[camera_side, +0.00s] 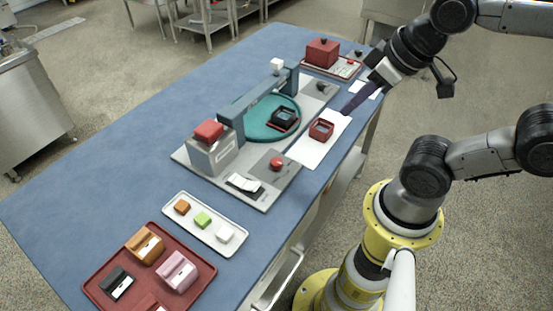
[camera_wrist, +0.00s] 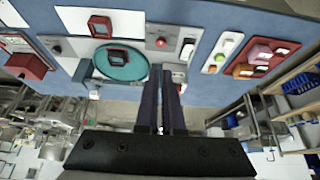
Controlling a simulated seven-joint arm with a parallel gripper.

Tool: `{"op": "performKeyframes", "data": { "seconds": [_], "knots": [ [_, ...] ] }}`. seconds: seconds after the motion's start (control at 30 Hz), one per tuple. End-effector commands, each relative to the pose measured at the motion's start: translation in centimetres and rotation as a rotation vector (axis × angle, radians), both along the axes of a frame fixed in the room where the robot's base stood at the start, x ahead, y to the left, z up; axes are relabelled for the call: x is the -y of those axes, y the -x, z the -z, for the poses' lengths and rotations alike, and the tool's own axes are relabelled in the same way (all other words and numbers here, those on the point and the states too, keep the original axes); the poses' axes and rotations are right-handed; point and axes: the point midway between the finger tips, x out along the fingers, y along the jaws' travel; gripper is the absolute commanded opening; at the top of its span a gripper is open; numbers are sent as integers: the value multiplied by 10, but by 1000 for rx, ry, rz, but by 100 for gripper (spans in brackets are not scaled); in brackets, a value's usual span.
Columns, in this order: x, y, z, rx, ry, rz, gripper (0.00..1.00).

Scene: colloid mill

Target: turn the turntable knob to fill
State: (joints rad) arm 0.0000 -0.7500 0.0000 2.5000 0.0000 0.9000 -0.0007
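The teal round turntable (camera_side: 255,131) sits on a grey base plate on the blue table, with a dark square container (camera_side: 284,117) on it. The turntable also shows in the wrist view (camera_wrist: 108,73). A red round knob (camera_side: 276,163) stands on the plate's front part, and it also shows in the wrist view (camera_wrist: 161,43). I cannot read any fill marking. My gripper (camera_side: 346,112) hangs above the table's right side, apart from the turntable and knob. In the wrist view its long dark fingers (camera_wrist: 161,70) lie close together with nothing visible between them.
A red open container (camera_side: 321,129) sits on a white sheet. A white tray (camera_side: 177,212), a dark red tray (camera_side: 199,285) and a red box (camera_side: 322,52) stand farther off.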

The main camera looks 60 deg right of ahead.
Motion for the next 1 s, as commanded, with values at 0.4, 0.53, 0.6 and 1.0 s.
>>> {"op": "performKeyframes", "data": {
  "seconds": [0.4, 0.53, 0.6, 1.0],
  "knots": [
    [9, -34, -34, -143, 163, -232, 71],
    [8, -63, -37, -242, 210, -324, 71],
    [6, -81, -36, -302, 234, -376, 71],
    [-21, -183, 29, -643, 329, -635, 71]
  ]
}}
